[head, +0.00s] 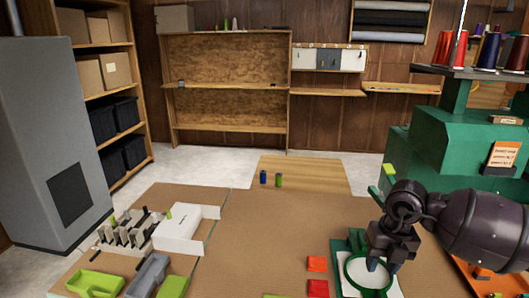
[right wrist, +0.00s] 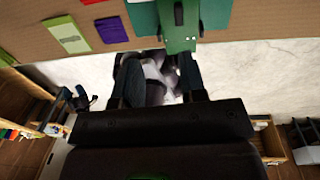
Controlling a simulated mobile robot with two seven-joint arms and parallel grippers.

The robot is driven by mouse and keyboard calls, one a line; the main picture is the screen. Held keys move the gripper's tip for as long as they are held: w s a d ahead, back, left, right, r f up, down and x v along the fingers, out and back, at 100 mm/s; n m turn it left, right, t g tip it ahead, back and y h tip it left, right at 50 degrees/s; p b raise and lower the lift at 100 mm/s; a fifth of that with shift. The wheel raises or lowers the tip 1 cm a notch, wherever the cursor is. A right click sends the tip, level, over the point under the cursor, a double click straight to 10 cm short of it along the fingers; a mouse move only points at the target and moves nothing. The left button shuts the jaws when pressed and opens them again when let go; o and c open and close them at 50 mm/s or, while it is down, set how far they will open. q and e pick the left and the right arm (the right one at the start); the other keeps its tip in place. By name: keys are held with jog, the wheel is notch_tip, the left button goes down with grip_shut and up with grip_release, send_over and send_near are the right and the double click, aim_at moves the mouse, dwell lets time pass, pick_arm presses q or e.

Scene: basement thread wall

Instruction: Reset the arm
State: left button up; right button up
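My right arm comes in from the right edge of the head view, dark and jointed. Its right gripper (head: 384,266) points down over a green ring (head: 350,272) on a white and green base at the table's near right. In the right wrist view the two fingers of the right gripper (right wrist: 160,78) stand apart with nothing held between them. A green block-like part (right wrist: 190,22) lies just beyond the fingertips. I cannot tell whether the gripper touches the ring. My left arm and left gripper are not in view.
The brown table (head: 270,230) has a clear middle. Blue (head: 263,177) and green (head: 278,180) spools stand at its back. A green machine (head: 450,140) stands right.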

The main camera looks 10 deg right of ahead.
jog(key=s+a+n+y, duration=0.1)
jog(key=s+a+y, duration=0.1)
jog(key=a+y, duration=0.35)
jog(key=s+a+y, duration=0.3)
jog(key=a, duration=0.6)
jog(key=a+r+m+t+y, duration=0.5)
jog(key=r+m+t+y, duration=0.2)
jog(key=t+y, duration=0.15)
jog(key=s+d+f+m+t+h, duration=0.25)
jog(key=d+f+m+h, duration=0.25)
jog(key=d+m+h, duration=0.45)
jog(key=s+d+f+m+t+h, duration=0.1)
jog(key=d+f+m+t+h, duration=0.4)
jog(key=m+h, duration=0.7)
jog(key=s+d+f+m+g+y, duration=0.1)
jog(key=s+f+m+g, duration=0.2)
jog(key=s+f+g, duration=0.5)
jog(key=s+d+f+m+g+y, duration=0.1)
jog(key=s+f+m+g+y, duration=0.3)
jog(key=s, duration=0.7)
jog(key=w+f+n+t+h, duration=0.1)
jog(key=w+f+n+t, duration=0.1)
jog(key=w+f+t, duration=0.4)
jog(key=shift+w+f+t+h, duration=0.3)
jog(key=shift+f+t, duration=0.3)
jog(key=shift+f, duration=0.85)
